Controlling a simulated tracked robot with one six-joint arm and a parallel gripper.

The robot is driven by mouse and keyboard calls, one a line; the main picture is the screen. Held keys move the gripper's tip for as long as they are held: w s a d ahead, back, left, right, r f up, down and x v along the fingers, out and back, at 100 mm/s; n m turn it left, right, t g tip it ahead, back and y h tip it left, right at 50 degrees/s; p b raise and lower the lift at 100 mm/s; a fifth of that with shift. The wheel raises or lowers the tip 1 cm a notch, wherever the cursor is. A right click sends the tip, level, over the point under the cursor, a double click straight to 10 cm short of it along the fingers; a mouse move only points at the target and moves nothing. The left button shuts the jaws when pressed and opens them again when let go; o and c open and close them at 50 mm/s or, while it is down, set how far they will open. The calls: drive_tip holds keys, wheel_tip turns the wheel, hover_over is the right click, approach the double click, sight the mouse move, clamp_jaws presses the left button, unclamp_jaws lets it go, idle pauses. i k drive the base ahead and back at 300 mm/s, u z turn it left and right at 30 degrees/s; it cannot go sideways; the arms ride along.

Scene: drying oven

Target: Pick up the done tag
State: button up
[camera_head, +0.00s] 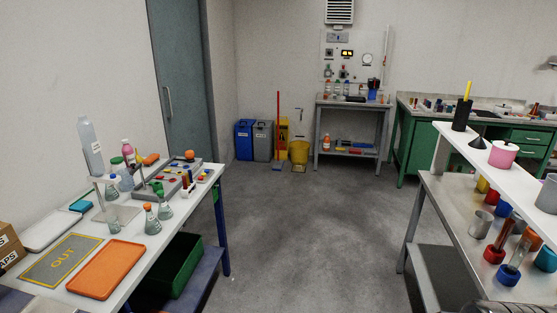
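I cannot make out a done tag anywhere in the head camera view; any tag among the small bench items is too small to tell. My gripper is not in view. The left white bench (205,184) carries a grey mat with a yellow border and yellow lettering (62,259), an orange tray (107,268), a pale tray (50,229) and several bottles with orange or green caps. A grey holder with small coloured pieces (172,182) sits toward its far end.
At the right, a metal bench (437,190) and a white shelf (476,148) above it hold cups and coloured holders. A green bin (180,272) sits under the left bench. A trolley (352,103) and green bench (415,137) stand behind. The grey floor (300,230) between is clear.

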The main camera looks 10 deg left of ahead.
sight(215, 193)
drive_tip(key=i, duration=2.8)
drive_tip(key=u, duration=2.25)
